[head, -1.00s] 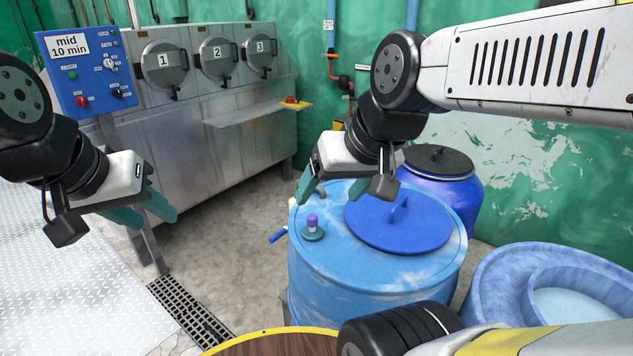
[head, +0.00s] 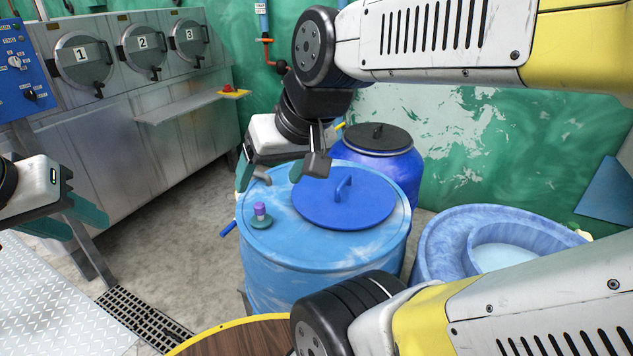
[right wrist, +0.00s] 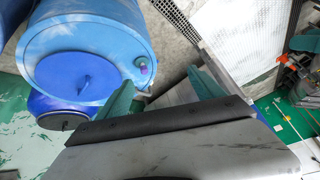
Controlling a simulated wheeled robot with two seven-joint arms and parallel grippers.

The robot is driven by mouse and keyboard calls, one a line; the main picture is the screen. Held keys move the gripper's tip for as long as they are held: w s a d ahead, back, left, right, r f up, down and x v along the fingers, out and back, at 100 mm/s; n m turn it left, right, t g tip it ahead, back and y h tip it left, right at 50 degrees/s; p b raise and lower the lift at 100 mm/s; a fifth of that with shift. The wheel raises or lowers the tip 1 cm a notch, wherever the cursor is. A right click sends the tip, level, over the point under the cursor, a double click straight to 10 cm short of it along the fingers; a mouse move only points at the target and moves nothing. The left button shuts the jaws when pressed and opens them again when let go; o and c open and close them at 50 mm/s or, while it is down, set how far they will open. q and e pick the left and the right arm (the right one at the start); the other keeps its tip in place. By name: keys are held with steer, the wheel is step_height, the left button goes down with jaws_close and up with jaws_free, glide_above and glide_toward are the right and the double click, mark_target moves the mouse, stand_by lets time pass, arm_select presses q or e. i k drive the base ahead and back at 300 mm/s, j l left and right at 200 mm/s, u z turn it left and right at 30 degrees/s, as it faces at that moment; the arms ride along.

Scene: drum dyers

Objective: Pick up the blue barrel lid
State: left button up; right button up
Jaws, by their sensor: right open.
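The blue barrel lid (head: 322,212), a round disc with an upright handle (head: 343,187), lies on top of the light blue barrel (head: 290,270). The lid also shows in the right wrist view (right wrist: 70,88), left of the fingers. My right gripper (head: 270,177) is open and empty, at the far left of the lid in the head view and apart from its handle. Its teal fingers are spread in the right wrist view (right wrist: 160,92). My left gripper (head: 72,218) is at the left edge, with its fingers apart and nothing seen between them.
A purple-topped plug (head: 260,212) stands on the barrel's top beside the lid. A darker blue barrel with a black lid (head: 378,165) stands behind. A blue tub (head: 445,240) is at right, and a round wooden top (head: 235,340) in front. Numbered drum machines (head: 140,50) line the back left.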

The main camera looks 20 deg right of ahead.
mark_target(351, 199)
steer(key=z, duration=2.65)
steer(key=j+u, duration=0.8)
steer(key=j, duration=0.2)
steer(key=z, duration=0.75)
steer(key=i, duration=0.05)
